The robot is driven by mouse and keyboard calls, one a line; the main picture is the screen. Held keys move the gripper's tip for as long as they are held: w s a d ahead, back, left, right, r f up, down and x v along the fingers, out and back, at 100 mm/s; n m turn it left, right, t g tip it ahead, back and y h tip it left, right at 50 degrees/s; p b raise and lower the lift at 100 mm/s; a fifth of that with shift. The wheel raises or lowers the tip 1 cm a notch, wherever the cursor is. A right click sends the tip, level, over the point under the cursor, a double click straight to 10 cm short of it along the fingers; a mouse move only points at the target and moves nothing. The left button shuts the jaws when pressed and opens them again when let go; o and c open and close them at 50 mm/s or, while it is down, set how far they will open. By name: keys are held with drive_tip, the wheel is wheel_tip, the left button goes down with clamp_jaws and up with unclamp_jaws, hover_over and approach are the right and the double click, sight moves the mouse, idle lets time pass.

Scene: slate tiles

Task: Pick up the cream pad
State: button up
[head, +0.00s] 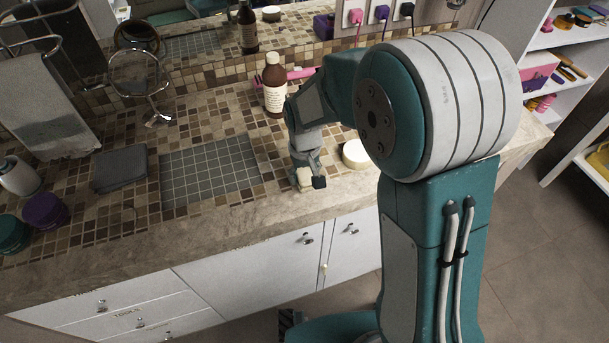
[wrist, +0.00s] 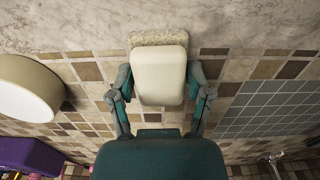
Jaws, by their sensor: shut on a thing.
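The cream pad (wrist: 159,72) is a rounded block with a rough, speckled strip along one side. My gripper (wrist: 160,88) has a finger on each side of it and is shut on it. In the head view my gripper (head: 311,178) is over the counter near its front edge, and the cream pad (head: 304,178) shows small at the fingertips. Part of the pad is hidden by the fingers there. I cannot tell whether the pad touches the counter.
A round cream-topped container (head: 356,153) stands just right of my gripper. A brown bottle (head: 274,88) and a pink item (head: 301,73) are behind it.

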sight(304, 172)
drive_tip(key=shift+r, duration=0.4)
wheel_tip(304, 172, up, 2)
drive_tip(key=shift+r, duration=0.15)
drive_tip(key=s+d+r, duration=0.2)
drive_tip(key=s+r, duration=0.3)
drive_tip(key=s, duration=0.1)
drive_tip(key=s+d+r, duration=0.2)
drive_tip(key=s+r, duration=0.2)
drive_tip(key=s, duration=0.3)
drive_tip(key=shift+s+d+r, duration=0.2)
drive_tip(key=shift+d+r, duration=0.1)
drive_tip(key=shift+r, duration=0.1)
